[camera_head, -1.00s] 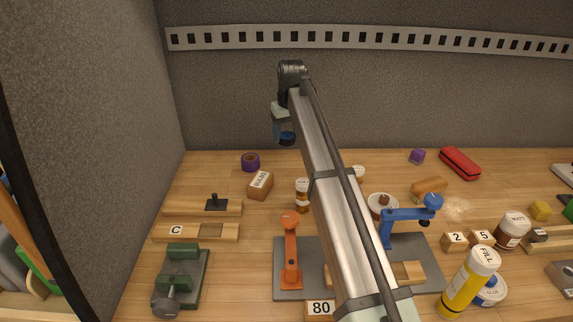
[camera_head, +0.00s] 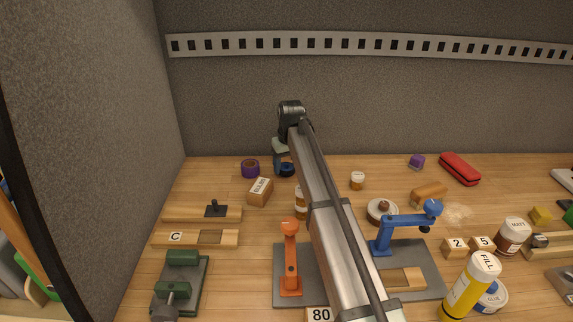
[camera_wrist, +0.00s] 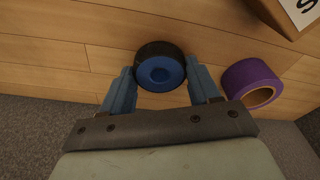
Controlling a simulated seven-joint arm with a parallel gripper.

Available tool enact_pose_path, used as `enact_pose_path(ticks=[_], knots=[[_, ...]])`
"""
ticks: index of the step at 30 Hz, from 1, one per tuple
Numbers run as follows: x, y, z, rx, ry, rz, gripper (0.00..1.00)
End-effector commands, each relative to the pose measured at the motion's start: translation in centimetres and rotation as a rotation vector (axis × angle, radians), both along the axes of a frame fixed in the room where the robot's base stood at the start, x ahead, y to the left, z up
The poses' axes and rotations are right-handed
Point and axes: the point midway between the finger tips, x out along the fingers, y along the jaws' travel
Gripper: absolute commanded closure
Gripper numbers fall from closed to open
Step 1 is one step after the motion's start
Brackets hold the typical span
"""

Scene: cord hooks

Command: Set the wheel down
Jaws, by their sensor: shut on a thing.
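The wheel (camera_wrist: 160,70) is a black ring with a blue hub. In the wrist view it sits between the two fingers of my gripper (camera_wrist: 158,82), which are shut on its sides. In the head view the wheel (camera_head: 287,170) shows at the back of the bench, just right of a purple tape roll, under my gripper (camera_head: 284,166). It is at or very near the wooden bench top (camera_head: 225,190); I cannot tell whether it touches. My arm hides part of the area around it.
The purple tape roll (camera_head: 250,169) stands close by, also in the wrist view (camera_wrist: 251,83). A labelled box (camera_head: 260,191) and a jar (camera_head: 300,203) are in front. The grey back wall (camera_head: 400,100) is close behind.

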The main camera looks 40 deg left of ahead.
Motion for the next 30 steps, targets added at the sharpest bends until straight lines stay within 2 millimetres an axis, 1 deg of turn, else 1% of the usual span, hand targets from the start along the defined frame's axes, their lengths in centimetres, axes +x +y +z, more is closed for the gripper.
enact_pose_path(ticks=[7,8,15,24,26,30], knots=[[0.0,0.0,-0.3,0.0,0.0,0.0,0.71],[0.0,0.0,-0.3,0.0,0.0,0.0,0.36],[0.0,0.0,-0.2,0.0,0.0,0.0,0.13],[0.0,0.0,0.0,0.0,0.0,0.0,0.13],[0.0,0.0,0.4,0.0,0.0,0.0,0.13],[-0.1,-0.3,2.2,0.002,-0.001,0.0,0.13]])
